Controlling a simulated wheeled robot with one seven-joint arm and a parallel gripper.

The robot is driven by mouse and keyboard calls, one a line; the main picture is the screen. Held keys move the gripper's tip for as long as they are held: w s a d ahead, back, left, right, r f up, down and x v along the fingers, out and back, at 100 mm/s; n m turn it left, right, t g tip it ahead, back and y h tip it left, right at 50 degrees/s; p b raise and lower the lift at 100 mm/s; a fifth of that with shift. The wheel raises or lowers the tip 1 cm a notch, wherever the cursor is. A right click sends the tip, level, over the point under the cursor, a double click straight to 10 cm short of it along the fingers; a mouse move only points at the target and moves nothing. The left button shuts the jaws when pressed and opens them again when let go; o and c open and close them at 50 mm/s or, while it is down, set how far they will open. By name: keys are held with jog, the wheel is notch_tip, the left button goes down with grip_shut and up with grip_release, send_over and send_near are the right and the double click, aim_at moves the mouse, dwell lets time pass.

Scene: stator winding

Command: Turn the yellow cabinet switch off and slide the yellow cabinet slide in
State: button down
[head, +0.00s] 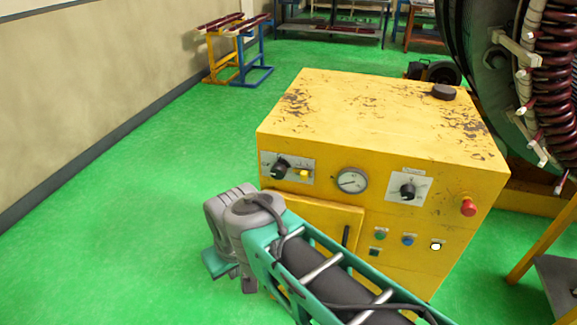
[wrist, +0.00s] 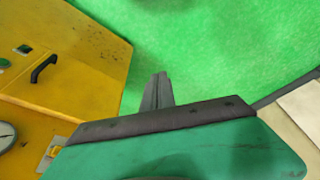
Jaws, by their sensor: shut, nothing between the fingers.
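The yellow cabinet (head: 375,100) stands in the middle of the head view. On its front are a left black knob (head: 280,168) with a small yellow piece (head: 303,174) beside it, and a right black knob (head: 408,190) on a pale plate. Which is the switch and which the slide, I cannot tell for sure. A yellow front panel (head: 310,215) has a black handle (head: 345,235), also in the wrist view (wrist: 43,68). My gripper (wrist: 160,78) is shut and empty, apart from the cabinet. In the head view my arm hides the fingertips and part of the lower front.
A round gauge (head: 351,181), a red button (head: 468,206) and several small buttons sit on the front. A large coil machine (head: 540,80) stands at right. Blue and yellow stands (head: 240,50) are behind at left. Green floor (head: 130,220) is clear at left.

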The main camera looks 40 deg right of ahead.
jog(key=m+t+p, duration=0.3)
jog(key=m+p, duration=0.1)
jog(key=m, duration=0.4)
send_near(301, 174)
jog(key=s+a+f, duration=0.2)
jog(key=s, duration=0.2)
jog(key=s+d+r+m+t, duration=0.1)
jog(key=s+d+r, duration=0.1)
jog(key=d, duration=0.4)
jog(key=shift+s+d, duration=0.4)
jog(key=shift+s, duration=0.5)
jog(key=shift+w+f, duration=0.1)
jog(key=p+x, duration=0.1)
jog(key=x, duration=0.8)
jog(key=shift+w, duration=0.15)
jog(key=shift+w+a+f+p, duration=0.1)
jog(key=shift+w+a+p, duration=0.25)
jog(key=shift+w+a, duration=0.4)
jog(key=shift+w+a+f+p, duration=0.15)
jog(key=shift+w+a+p, duration=0.25)
jog(key=shift+w, duration=0.55)
